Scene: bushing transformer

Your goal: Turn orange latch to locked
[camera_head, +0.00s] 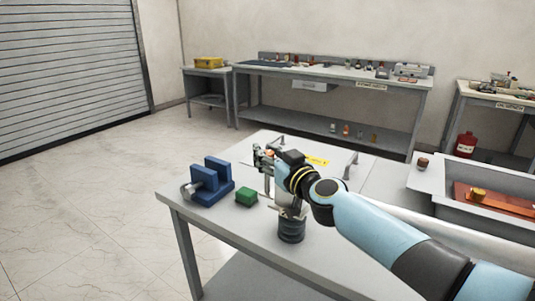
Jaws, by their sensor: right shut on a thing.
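My right gripper (262,160) comes in from the right over the grey worktable. Its jaws are shut near the table's far edge. A small orange patch, which looks like the orange latch (270,153), shows at the fingers. The latch is mostly hidden by the gripper and wrist, so its angle cannot be told. A yellow label (316,160) lies just right of the wrist. A dark ribbed cylinder (292,228) stands upright below the wrist. My left gripper is not in view.
A blue holder (212,187) and a green block (246,196) sit left of the arm on the worktable (235,225). A grey tray (447,205) with an orange-red piece (495,200) is at right. A long bench (340,77) stands behind. The floor at left is clear.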

